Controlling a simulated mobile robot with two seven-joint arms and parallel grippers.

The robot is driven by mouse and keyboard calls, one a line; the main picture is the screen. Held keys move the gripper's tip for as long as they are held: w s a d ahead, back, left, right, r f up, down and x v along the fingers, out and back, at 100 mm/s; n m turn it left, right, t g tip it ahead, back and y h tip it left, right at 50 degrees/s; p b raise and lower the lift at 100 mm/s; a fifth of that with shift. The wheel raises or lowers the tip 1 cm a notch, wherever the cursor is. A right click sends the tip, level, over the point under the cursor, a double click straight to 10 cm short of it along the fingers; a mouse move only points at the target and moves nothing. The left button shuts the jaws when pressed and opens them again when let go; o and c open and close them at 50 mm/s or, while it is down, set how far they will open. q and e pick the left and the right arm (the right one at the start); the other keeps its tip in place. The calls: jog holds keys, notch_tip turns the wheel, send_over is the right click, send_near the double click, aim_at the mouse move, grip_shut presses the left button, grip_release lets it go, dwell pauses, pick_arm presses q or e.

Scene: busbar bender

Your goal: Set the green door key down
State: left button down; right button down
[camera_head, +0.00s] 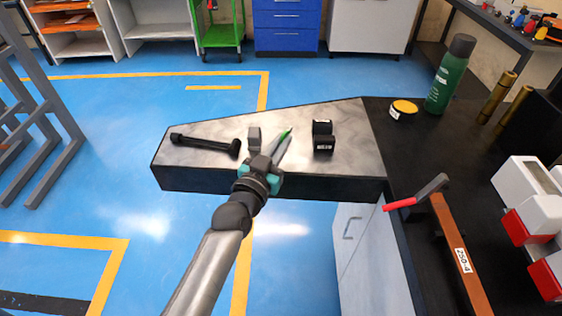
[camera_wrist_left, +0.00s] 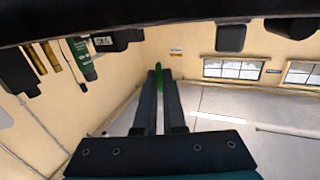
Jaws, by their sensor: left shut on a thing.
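My left gripper (camera_head: 281,147) is over the grey metal top of the bench (camera_head: 350,122), its fingers pointing away from me. It is shut on the green door key (camera_head: 287,133). Only a small green part of the key shows past the fingertips. In the left wrist view the green key (camera_wrist_left: 159,76) shows between the two close, parallel fingers (camera_wrist_left: 160,85). The rest of the key is hidden by the fingers. I cannot tell whether the key touches the bench top. My right gripper is not in view.
A black tool (camera_head: 205,143) lies left of the gripper. A small grey block (camera_head: 254,138) stands close by it, and a black labelled block (camera_head: 323,138) stands to its right. A yellow-topped disc (camera_head: 404,107) and green bottle (camera_head: 450,75) are farther right.

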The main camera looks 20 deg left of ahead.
aim_at(281, 164)
pick_arm(q)
jog(key=shift+f+b, duration=0.8)
jog(key=shift+f, duration=1.4)
jog(key=shift+f, duration=0.2)
jog(key=c, duration=1)
grip_release()
jog(key=shift+r, duration=0.25)
jog(key=s+a+p, duration=0.1)
jog(key=s, duration=1.1)
jog(key=shift+a, duration=0.15)
